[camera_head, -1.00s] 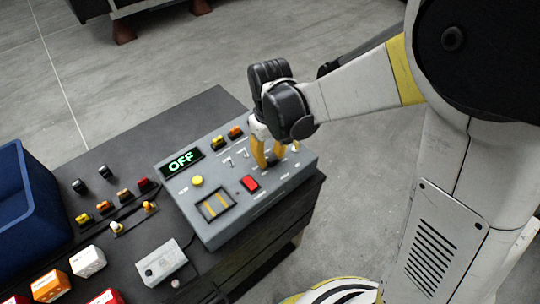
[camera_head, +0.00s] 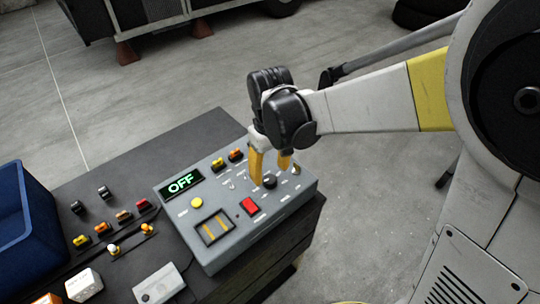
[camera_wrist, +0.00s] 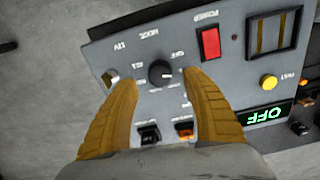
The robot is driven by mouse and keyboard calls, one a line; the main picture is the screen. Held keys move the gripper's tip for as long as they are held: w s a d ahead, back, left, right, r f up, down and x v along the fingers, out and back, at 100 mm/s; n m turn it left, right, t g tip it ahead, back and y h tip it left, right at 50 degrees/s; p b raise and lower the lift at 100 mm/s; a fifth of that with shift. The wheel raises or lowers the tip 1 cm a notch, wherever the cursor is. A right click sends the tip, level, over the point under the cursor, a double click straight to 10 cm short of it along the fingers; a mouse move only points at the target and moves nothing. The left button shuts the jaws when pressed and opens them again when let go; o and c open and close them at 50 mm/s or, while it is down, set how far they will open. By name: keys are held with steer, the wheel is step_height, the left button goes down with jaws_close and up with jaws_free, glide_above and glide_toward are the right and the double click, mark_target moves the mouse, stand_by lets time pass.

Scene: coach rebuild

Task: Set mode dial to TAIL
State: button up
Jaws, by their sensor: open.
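The grey control box (camera_head: 222,228) lies on a dark bench top, its green display (camera_head: 180,183) reading OFF. The mode dial (camera_head: 269,181) is a round black knob near the box's right side. It also shows in the wrist view (camera_wrist: 160,73), where the lettering around it appears upside down; its pointer direction is too small to tell. My gripper (camera_head: 270,173) is open over the panel, yellow fingers pointing down. In the wrist view its fingertips (camera_wrist: 158,77) lie on either side of the dial, with gaps between; I cannot tell their exact height above the panel.
A red power switch (camera_wrist: 210,42) and yellow button (camera_wrist: 268,82) are near the dial. Black and orange rockers (camera_wrist: 150,134) lie between my fingers, nearer the palm. A metal fitting (camera_wrist: 111,77) is by the left fingertip. A blue bin (camera_head: 28,230) stands at far left.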

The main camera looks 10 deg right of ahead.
mark_target(270, 179)
step_height(270, 179, up, 8)
steer(key=shift+r, duration=0.2)
stand_by(0.3)
steer(key=s+d+r+m+t, duration=0.2)
steer(key=s+d+m+t, duration=0.3)
steer(key=s+d, duration=0.5)
steer(key=d+t, duration=0.2)
steer(key=d, duration=0.1)
steer(key=shift+s+d+m, duration=0.25)
steer(key=shift+s+m, duration=0.15)
stand_by(1.2)
